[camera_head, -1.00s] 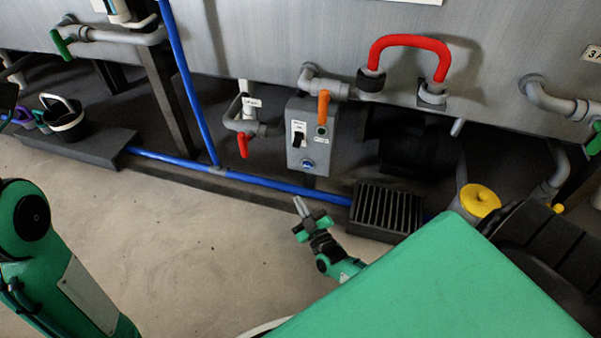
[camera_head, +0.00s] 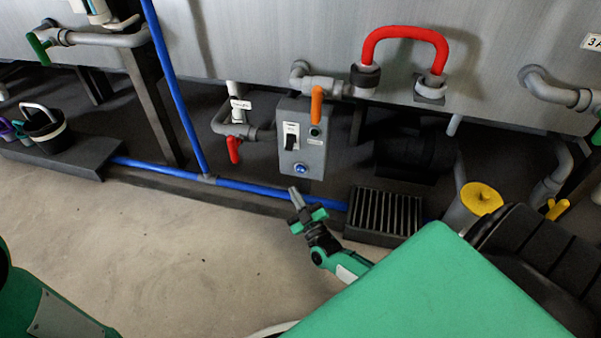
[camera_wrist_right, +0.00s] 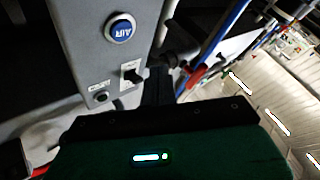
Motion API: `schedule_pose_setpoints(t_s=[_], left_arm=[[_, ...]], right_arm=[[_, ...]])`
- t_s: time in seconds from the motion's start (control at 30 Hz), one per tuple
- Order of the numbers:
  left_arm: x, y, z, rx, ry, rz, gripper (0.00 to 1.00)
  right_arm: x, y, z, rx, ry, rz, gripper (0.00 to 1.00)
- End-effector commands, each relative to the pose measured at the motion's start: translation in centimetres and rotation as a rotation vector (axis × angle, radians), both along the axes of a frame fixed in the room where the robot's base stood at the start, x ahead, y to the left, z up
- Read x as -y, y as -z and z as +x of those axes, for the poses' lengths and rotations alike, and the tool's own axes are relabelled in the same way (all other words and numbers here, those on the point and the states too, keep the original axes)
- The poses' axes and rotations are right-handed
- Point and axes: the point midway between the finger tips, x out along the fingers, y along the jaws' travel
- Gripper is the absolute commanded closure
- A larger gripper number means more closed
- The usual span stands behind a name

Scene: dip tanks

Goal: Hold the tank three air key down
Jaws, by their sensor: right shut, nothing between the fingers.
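The air key is a round blue button (camera_head: 301,169) low on the front of a grey control box (camera_head: 316,145) under the tank. In the right wrist view the blue button (camera_wrist_right: 121,28) reads AIR and stands on the grey box face. My right gripper (camera_head: 294,192) is shut and empty, its tips pointing up just below and left of the button. In the head view a small gap shows between tips and button; the depth is hard to judge. The fingertips do not show clearly in the wrist view. My left gripper is out of view; only green arm parts show at lower left.
A black switch (camera_head: 291,137) and an orange-handled valve (camera_head: 316,104) sit above the button. A red-handled valve (camera_head: 234,149) hangs to the left. A blue pipe (camera_head: 250,188) runs along the floor behind my gripper. A black slatted grate (camera_head: 385,212) lies to the right.

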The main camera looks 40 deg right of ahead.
Motion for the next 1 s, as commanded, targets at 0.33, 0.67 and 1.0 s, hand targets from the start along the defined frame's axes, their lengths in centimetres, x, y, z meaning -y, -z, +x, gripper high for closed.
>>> schedule_pose_setpoints(t_s=[0.33, 0.67, 1.0], left_arm=[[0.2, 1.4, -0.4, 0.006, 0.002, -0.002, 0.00], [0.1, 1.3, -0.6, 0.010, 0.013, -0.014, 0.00], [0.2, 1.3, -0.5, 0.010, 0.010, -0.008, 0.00]], right_arm=[[3.4, 0.1, 3.0, 0.001, 0.000, -0.001, 1.00], [4.3, 0.0, 3.7, -0.001, -0.001, -0.001, 1.00], [4.3, 0.0, 3.7, 0.000, 0.000, 0.000, 1.00]])
